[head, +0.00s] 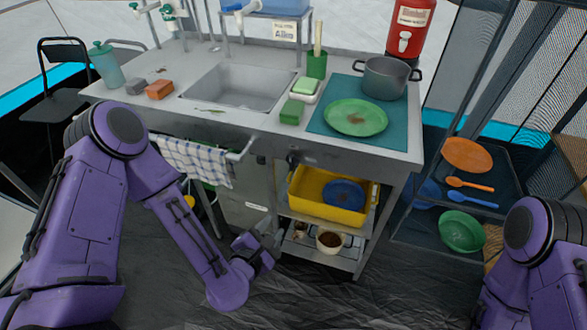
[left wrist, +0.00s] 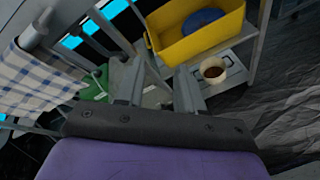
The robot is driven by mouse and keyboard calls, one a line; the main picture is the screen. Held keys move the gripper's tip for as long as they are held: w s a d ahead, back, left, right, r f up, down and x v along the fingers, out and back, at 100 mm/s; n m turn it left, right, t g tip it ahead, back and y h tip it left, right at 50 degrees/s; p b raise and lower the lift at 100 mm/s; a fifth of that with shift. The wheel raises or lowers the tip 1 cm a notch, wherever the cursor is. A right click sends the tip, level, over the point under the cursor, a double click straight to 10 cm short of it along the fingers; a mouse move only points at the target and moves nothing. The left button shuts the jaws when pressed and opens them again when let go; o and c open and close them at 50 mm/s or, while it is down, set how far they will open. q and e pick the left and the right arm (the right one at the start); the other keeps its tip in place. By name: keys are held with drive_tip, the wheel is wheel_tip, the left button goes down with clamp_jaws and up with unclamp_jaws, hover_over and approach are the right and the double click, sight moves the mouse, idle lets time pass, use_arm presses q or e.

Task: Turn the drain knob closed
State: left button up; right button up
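My left gripper (head: 268,240) is low in front of the sink unit, below the counter and left of the lower shelf. In the left wrist view its two fingers stand apart with nothing between them (left wrist: 156,90), so it is open. The sink (head: 237,88) is set into the grey counter. A small dark fitting (head: 293,157) shows on the counter's front, above and right of the gripper; I cannot tell whether it is the drain knob. No clearly identifiable drain knob shows in either view. My right arm enters at the lower right, and its gripper is out of view.
A checked towel (head: 195,161) hangs from a front rail; it also shows in the left wrist view (left wrist: 35,90). A yellow tub (head: 328,207) and a brown-filled cup (head: 330,241) are on shelves right of the gripper. The dark floor (head: 320,300) in front is clear.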

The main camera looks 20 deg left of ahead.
sight(290, 160)
use_arm(q)
drive_tip(key=w+r+n+t, duration=0.4)
drive_tip(key=w+r+n, duration=0.1)
drive_tip(key=r+n, duration=0.4)
drive_tip(key=shift+y, duration=0.3)
drive_tip(key=w+p, duration=0.1)
drive_tip(key=w, duration=0.8)
drive_tip(key=shift+w+d+p, duration=0.15)
drive_tip(key=shift+w+p, duration=0.05)
drive_tip(key=shift+p, duration=0.2)
drive_tip(key=shift+w+f, duration=0.1)
drive_tip(key=shift+w, duration=0.3)
clamp_jaws()
